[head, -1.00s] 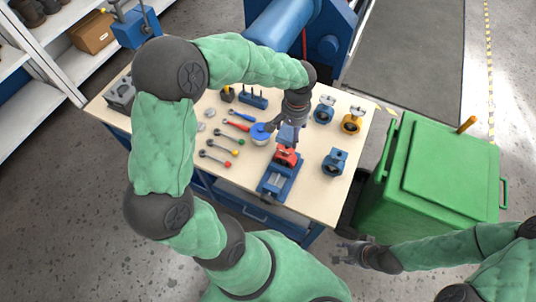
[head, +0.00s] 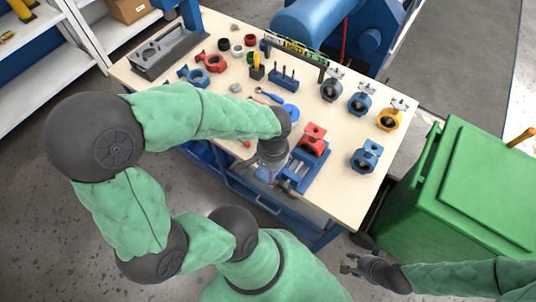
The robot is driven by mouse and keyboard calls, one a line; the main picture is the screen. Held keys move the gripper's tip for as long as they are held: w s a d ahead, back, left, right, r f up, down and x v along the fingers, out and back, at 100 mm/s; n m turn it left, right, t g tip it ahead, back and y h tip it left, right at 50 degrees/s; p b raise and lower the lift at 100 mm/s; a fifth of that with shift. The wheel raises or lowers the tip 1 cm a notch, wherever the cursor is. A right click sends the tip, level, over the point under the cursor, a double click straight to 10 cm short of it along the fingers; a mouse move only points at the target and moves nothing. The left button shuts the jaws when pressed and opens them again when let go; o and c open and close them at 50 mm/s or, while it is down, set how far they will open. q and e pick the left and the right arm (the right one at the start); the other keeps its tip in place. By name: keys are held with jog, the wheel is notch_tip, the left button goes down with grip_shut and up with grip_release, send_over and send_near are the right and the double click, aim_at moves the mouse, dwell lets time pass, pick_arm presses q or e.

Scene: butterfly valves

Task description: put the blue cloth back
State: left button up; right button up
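My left gripper (head: 266,178) is over the front edge of the workbench (head: 224,147), just left of the blue vise (head: 312,168). A small blue patch shows at its fingers and looks like the blue cloth (head: 264,173), held there; most of it is hidden by the hand and wrist. A red butterfly valve (head: 313,141) sits in the vise, apart from the gripper. My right gripper (head: 350,265) is open and empty, low over the floor in front of the bench.
A round blue-topped tin (head: 290,112) lies behind my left wrist. Several valves stand at the right, including a yellow one (head: 389,119) and a blue one (head: 367,157). A tool block (head: 284,78) stands at the back. A green bin (head: 460,190) is right of the bench.

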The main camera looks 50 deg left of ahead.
pick_arm(q)
jog(key=w+a+f+b, duration=0.1)
jog(key=w+a+f, duration=0.1)
jog(key=a+f, duration=0.1)
jog(key=w+a+f+b, duration=0.2)
jog(key=w+a+f, duration=0.1)
jog(key=w+a+f+b, duration=0.1)
jog(key=w+a+f, duration=0.2)
jog(key=shift+w+a, duration=0.15)
jog(key=shift+a, duration=0.2)
jog(key=shift+w+a+f+b, duration=0.2)
jog(key=shift+f+b, duration=0.1)
jog(key=shift+b, duration=0.1)
jog(key=shift+w+a+f+b, duration=0.15)
jog(key=shift+f+b, duration=0.75)
jog(key=shift+f, duration=0.85)
jog(key=shift+f, duration=0.15)
jog(key=o, duration=1)
